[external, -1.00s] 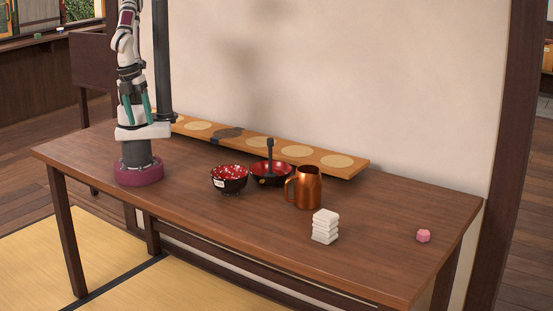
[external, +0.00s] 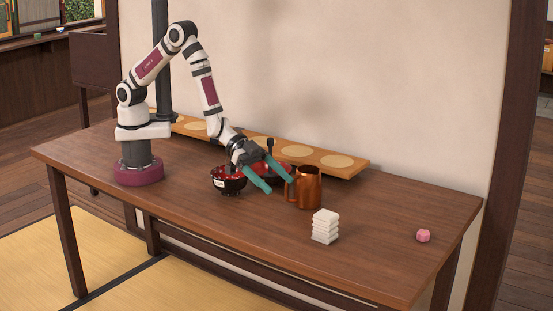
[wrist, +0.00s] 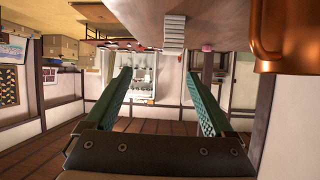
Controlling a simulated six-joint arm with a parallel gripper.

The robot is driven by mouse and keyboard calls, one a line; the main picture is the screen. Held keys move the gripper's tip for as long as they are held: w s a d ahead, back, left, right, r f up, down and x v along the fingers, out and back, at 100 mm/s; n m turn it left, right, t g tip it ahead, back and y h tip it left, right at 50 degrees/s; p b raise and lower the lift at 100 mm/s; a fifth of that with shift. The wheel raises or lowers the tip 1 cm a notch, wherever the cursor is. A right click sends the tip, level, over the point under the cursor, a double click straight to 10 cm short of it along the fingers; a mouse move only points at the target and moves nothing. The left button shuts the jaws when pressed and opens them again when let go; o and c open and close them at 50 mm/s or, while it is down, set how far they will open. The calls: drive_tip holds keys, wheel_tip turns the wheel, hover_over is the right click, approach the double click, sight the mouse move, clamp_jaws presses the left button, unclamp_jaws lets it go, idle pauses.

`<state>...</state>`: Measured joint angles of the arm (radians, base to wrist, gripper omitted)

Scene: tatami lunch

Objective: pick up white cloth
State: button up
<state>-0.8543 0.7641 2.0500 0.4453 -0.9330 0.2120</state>
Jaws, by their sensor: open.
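The white cloth (external: 325,227) is a folded, layered white stack on the table, right of the copper mug. It also shows in the wrist view (wrist: 174,36), at the top centre, beyond my fingers. My gripper (external: 281,186) is open and empty, its teal fingers spread. It is above the table near the bowls and close to the mug's left side, apart from the cloth. In the wrist view my gripper (wrist: 160,73) has nothing between its fingertips that it touches.
The copper mug (external: 310,188) stands between my gripper and the cloth. A patterned bowl (external: 229,184) and a partly hidden second bowl are beside my gripper. A pink block (external: 423,236) lies at the far right. A long wooden board (external: 320,158) lies along the wall.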

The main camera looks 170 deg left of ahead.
sight(321, 212)
drive_tip(key=shift+n+y, duration=0.4)
drive_tip(key=shift+y, duration=0.1)
drive_tip(key=x, duration=0.3)
drive_tip(key=s+x, duration=0.1)
drive_tip(key=x, duration=0.3)
drive_tip(key=a+x, duration=0.1)
drive_tip(key=x, duration=0.2)
drive_tip(key=shift+w+a+f, duration=0.1)
drive_tip(key=shift+a+f, duration=0.25)
drive_tip(key=x, duration=0.5)
drive_tip(key=shift+w+a+f, duration=0.15)
drive_tip(key=shift+w+a, duration=0.05)
drive_tip(key=shift+a, duration=0.1)
clamp_jaws()
